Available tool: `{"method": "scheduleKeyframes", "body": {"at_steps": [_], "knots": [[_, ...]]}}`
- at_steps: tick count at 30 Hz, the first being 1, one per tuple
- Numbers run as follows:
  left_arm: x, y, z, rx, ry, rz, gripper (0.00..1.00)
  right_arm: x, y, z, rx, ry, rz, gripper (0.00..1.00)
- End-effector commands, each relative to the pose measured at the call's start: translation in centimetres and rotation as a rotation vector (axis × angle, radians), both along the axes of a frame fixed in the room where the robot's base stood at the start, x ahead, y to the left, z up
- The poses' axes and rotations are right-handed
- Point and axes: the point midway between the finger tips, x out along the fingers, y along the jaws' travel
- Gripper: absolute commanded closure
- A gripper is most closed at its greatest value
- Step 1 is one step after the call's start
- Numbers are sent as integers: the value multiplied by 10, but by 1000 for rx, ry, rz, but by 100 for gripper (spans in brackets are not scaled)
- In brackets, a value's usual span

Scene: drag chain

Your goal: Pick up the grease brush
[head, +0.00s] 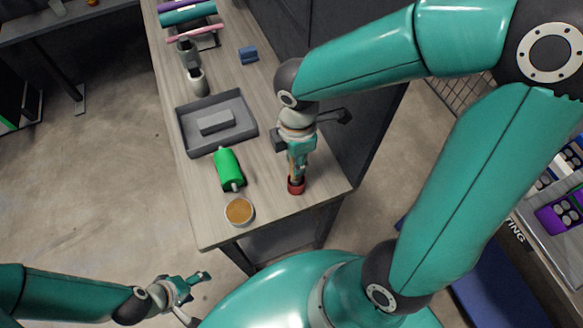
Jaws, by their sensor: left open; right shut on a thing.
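The grease brush (291,166) shows as a thin orange-brown handle standing upright above a small dark red cup (296,187) near the front right of the bench. Its lower end is hidden in or behind the cup. My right gripper (297,160) comes down from above and is shut on the handle; its fingers cover most of the brush. I cannot tell if the brush is clear of the cup. My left gripper (190,298) is open and empty, low at the left, off the bench and over the floor.
A grey tray (187,130) with a grey block (215,122) lies behind. A blue block (248,55) sits farther back. The bench's front corner is bare.

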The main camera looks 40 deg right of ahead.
Motion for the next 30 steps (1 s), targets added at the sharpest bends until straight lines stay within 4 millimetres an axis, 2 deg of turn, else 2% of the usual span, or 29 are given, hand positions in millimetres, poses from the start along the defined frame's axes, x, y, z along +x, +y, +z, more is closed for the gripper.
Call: {"method": "scheduleKeyframes", "body": {"at_steps": [8, 14, 23, 30], "knots": [[0, 0, 1, 0, 0, 0, 34, 1, 0, 5, 0, -1, 0, 100], [0, 0, 3, 0, 0, 0, 34, 1, 0, 23, 0, -5, 0, 100], [0, 0, 6, 0, 0, 0, 34, 2, 1, 79, 0, -7, 2, 100], [0, 0, 10, 0, 0, 0, 34, 2, 1, 141, 2, -8, 2, 100]]}}
